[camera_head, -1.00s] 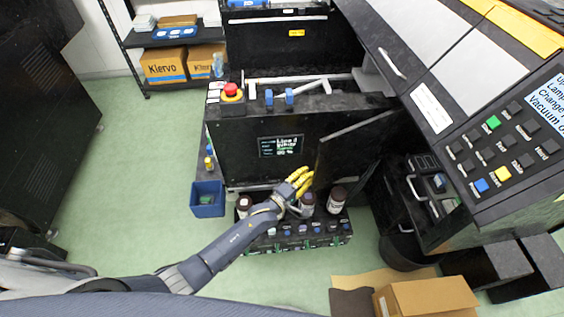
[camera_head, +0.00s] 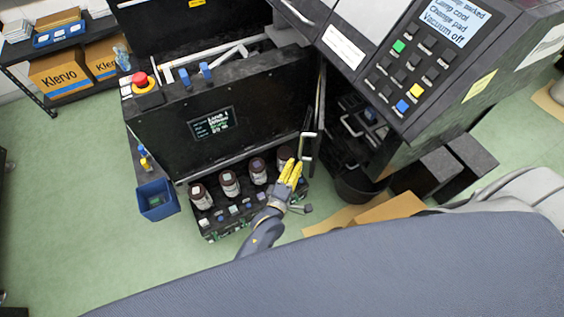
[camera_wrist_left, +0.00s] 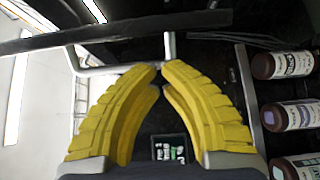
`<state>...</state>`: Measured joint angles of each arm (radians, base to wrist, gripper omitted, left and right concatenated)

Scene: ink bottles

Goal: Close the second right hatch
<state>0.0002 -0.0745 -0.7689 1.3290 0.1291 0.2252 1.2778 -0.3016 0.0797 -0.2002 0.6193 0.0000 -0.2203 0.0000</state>
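The hatch (camera_head: 317,105) is a dark panel at the right end of the printer front, swung out and seen nearly edge-on. Its metal handle (camera_head: 314,150) sticks out at its lower end; in the left wrist view the handle (camera_wrist_left: 100,70) is a bracket on a dark bar. My left gripper (camera_head: 294,170) has yellow fingers just left of the handle. In the left wrist view its fingertips (camera_wrist_left: 160,72) almost meet beside the handle's bar; I cannot tell whether they touch it. My right gripper is out of view.
Several brown bottles (camera_head: 229,183) stand in a row below the hatch opening, close to my left gripper; they also show in the left wrist view (camera_wrist_left: 283,64). A blue bin (camera_head: 157,199) hangs at left. A control panel (camera_head: 421,62) and cardboard (camera_head: 385,209) are at right.

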